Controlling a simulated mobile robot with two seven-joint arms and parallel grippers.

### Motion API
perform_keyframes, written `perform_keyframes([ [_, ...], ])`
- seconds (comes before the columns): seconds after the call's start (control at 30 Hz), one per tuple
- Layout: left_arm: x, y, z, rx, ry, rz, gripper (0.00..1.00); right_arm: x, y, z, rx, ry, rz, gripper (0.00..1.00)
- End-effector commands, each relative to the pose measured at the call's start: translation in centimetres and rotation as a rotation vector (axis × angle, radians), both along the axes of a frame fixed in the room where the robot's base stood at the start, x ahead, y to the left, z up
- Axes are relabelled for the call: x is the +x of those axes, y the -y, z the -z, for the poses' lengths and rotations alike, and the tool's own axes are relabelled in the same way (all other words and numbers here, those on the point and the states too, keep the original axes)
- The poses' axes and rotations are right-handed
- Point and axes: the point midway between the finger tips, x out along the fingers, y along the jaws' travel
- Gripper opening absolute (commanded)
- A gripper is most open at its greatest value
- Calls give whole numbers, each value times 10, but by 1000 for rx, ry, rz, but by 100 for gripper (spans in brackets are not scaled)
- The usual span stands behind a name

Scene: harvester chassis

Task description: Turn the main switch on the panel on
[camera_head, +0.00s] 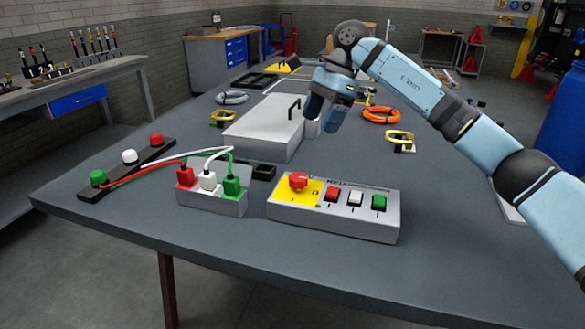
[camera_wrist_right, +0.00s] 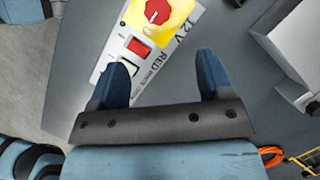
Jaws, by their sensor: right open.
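The switch panel (camera_head: 350,224) is a grey box near the front edge of the table. Its main switch, a red rotary knob (camera_head: 298,181) on a yellow plate, is at the panel's left end. Red, white and green rocker switches sit to its right. My right gripper (camera_head: 325,115) is open and empty, above the table behind the panel. In the right wrist view the open fingers (camera_wrist_right: 160,80) point toward the panel, and the red knob (camera_wrist_right: 157,12) is at the top, beyond them. The left gripper is not in view.
A socket box (camera_head: 212,200) with red, white and green plugs stands left of the panel. Cables run from it to a dark strip (camera_head: 125,170). A light grey box (camera_head: 262,130) with a handle lies behind. The table (camera_head: 200,232) is bare in front.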

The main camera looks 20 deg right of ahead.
Motion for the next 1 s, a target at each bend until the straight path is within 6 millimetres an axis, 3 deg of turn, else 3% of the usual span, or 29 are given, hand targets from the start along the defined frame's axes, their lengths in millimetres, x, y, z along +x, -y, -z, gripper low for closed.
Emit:
perform_keyframes([
  [0.17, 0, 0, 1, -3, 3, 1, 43, -2, -7, 19, -3, -5, -3, 73],
  [0.37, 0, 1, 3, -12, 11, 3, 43, -5, -23, 58, -1, -5, -3, 73],
  [0.63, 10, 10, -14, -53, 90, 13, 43, -9, -43, 106, 0, -4, -2, 73],
  [0.8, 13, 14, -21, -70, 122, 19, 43, -10, -50, 122, 2, -3, -2, 73],
  [1.0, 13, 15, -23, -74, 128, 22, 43, -10, -52, 127, 1, -2, -1, 73],
])
